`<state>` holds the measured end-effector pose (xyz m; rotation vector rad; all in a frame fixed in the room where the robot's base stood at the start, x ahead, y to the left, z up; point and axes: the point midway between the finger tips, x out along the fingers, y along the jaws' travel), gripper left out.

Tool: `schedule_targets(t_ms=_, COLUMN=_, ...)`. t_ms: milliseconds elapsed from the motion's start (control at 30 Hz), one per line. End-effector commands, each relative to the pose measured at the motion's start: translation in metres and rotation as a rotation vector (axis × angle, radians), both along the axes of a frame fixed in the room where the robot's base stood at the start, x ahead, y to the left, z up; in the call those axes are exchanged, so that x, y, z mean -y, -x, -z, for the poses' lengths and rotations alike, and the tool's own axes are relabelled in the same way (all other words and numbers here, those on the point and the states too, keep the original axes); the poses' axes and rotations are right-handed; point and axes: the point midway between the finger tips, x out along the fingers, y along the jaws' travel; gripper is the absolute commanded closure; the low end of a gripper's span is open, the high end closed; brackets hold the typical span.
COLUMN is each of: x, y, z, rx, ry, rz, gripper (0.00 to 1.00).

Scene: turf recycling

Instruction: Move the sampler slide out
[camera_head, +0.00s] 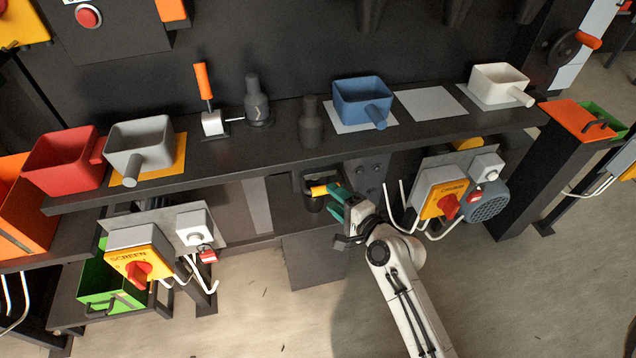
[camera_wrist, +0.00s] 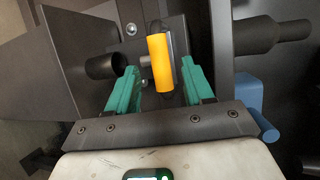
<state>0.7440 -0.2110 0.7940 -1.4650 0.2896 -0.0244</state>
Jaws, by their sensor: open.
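The sampler slide's handle appears to be the yellow grip (camera_head: 320,190) below the dark shelf, at the front of a dark housing. In the wrist view the yellow grip (camera_wrist: 160,63) stands upright on a short grey stem, in front of a dark panel. My gripper (camera_head: 338,198) has green fingers and is just right of the yellow grip in the head view. In the wrist view my gripper (camera_wrist: 160,85) is open, with one finger on each side of the grip's lower end. Whether a finger touches it I cannot tell. The slide's body is hidden.
The dark shelf (camera_head: 240,150) above carries a red scoop (camera_head: 62,160), a grey scoop (camera_head: 138,140), a blue scoop (camera_head: 362,95) and a white scoop (camera_head: 497,82). A yellow switch box (camera_head: 440,195) with cables stands close right of my gripper. The floor in front is clear.

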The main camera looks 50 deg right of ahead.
Motion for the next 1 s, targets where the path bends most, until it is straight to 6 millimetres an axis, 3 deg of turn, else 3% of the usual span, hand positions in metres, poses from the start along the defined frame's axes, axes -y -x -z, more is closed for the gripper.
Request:
schedule_targets(t_ms=200, x=0.008, y=-0.04, z=0.006, rx=0.0, ry=0.001, rz=-0.001, gripper=0.48)
schedule_targets(t_ms=400, x=0.012, y=-0.063, z=0.011, rx=-0.002, ry=0.002, rz=-0.002, gripper=0.48)
schedule_targets(t_ms=833, x=0.014, y=-0.071, z=0.013, rx=-0.002, ry=0.002, rz=-0.002, gripper=0.48)
schedule_targets(t_ms=1000, x=0.014, y=-0.071, z=0.013, rx=-0.002, ry=0.002, rz=-0.002, gripper=0.65)
